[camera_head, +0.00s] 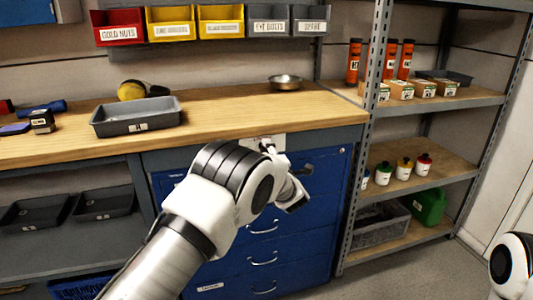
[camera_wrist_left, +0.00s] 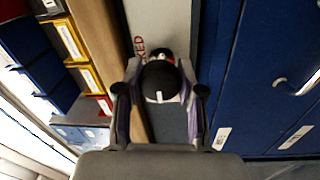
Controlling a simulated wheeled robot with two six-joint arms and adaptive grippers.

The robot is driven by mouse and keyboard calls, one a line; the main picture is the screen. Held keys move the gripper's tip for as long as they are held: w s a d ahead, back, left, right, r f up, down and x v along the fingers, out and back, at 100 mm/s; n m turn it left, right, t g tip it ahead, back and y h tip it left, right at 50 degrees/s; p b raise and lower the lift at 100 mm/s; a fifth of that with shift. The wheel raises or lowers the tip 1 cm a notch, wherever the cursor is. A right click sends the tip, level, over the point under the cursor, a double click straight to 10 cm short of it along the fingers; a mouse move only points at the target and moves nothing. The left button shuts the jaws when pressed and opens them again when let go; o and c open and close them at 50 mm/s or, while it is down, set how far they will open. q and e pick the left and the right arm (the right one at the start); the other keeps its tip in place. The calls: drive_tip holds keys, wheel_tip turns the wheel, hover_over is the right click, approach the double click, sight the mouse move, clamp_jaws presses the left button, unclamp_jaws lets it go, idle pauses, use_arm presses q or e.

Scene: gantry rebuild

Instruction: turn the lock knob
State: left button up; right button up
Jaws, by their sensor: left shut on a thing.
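The lock knob (camera_wrist_left: 160,78) is black and round with a white line mark, seen in the left wrist view on a pale plate (camera_wrist_left: 158,20). Red letters ending in "KED" show beside it. My left gripper (camera_wrist_left: 161,92) has one finger on each side of the knob and is shut on it. In the head view the plate (camera_head: 278,141) sits on the front of the workbench, just under the top. My left wrist and gripper (camera_head: 269,149) reach it there and hide the knob. Only a white and black part of my right arm shows at the lower right; its gripper is out of view.
Blue drawers (camera_head: 320,215) with metal handles lie below and beside my left arm. The wooden bench top (camera_head: 225,115) holds a grey tray (camera_head: 137,117) and a metal bowl (camera_head: 285,82). A metal shelf rack (camera_head: 362,140) stands close on the right.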

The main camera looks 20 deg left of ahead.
use_arm(q)
drive_tip(key=o, duration=1.2)
drive_tip(key=shift+c, duration=0.2)
